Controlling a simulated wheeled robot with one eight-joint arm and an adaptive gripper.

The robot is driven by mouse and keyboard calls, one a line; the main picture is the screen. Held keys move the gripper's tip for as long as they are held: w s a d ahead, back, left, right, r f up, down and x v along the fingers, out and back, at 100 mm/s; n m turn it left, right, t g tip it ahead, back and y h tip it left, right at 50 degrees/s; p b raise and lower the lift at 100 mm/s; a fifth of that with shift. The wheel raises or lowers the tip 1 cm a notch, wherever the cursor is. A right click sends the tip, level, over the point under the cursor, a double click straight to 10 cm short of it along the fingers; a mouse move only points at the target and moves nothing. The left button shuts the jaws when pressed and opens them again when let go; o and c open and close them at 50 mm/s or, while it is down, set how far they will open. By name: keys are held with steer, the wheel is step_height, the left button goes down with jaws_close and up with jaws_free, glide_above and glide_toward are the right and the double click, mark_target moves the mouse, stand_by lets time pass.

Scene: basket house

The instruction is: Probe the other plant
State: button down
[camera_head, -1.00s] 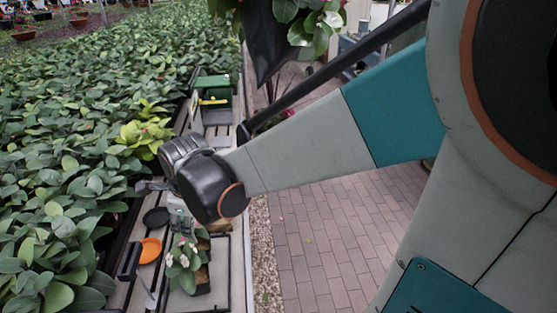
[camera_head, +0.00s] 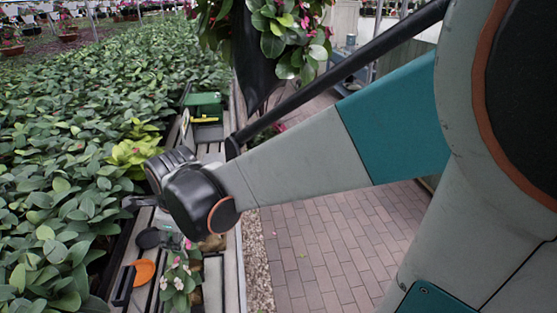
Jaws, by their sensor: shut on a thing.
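A small potted plant with pink and white flowers (camera_head: 180,277) stands on the slatted bench at the lower middle; its pot is mostly hidden or cut off. My gripper (camera_head: 138,202) shows only in part, as a grey finger left of my dark wrist, over the bench's left edge. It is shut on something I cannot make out. It is beyond the flowering plant and apart from it. A small grey-green object (camera_head: 168,221) shows just below my wrist; I cannot tell what it is. No second potted plant on the bench is clear.
An orange dish (camera_head: 144,272) and a dark round dish (camera_head: 148,238) lie left of the plant. A green crate (camera_head: 204,106) stands farther back. Dense foliage (camera_head: 70,180) borders the bench on the left. A hanging plant (camera_head: 285,40) is above. Brick paving (camera_head: 330,250) is clear on the right.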

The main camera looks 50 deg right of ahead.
steer(key=shift+s+a+r+p, duration=0.1)
steer(key=shift+s+r+p, duration=0.05)
steer(key=shift+r+p, duration=0.55)
steer(key=shift+s+a+r+p, duration=0.1)
steer(key=shift+r+p, duration=0.45)
steer(key=shift+r, duration=0.3)
steer(key=shift+s+a+r+p, duration=0.1)
steer(key=shift+s+r+p, duration=0.05)
steer(key=shift+r+p, duration=0.55)
steer(key=shift+r, duration=0.1)
